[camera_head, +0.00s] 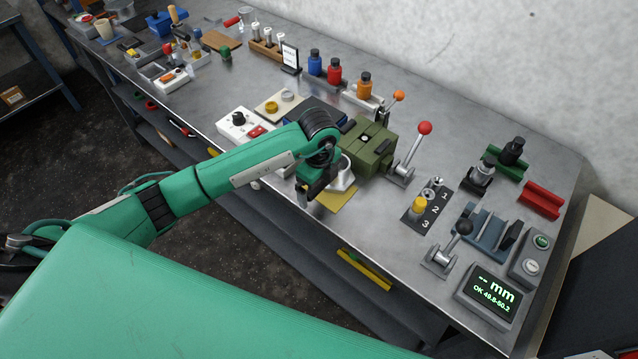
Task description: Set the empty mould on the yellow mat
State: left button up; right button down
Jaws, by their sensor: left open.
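The yellow mat (341,201) lies near the front edge of the bench. A white, cup-like piece (345,181), which looks like the mould, stands at the mat's back part; my left gripper hides part of it, and I cannot see inside it. My left gripper (309,195) is open and points down at the left side of the white piece and the mat. It looks close to the white piece, but I cannot tell whether they touch. My right gripper is not in view.
An olive-green box (369,148) stands right behind the mat, with a red-knobbed lever (411,150) at its right. A white control box (240,124) is to the left. A numbered black plate (428,205) and a display (493,295) are to the right. Bare bench lies between mat and plate.

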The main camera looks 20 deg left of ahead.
pick_arm(q)
notch_tip(320, 180, up, 12)
jog(key=b, duration=0.3)
jog(key=shift+r, duration=0.15)
dwell(0.4)
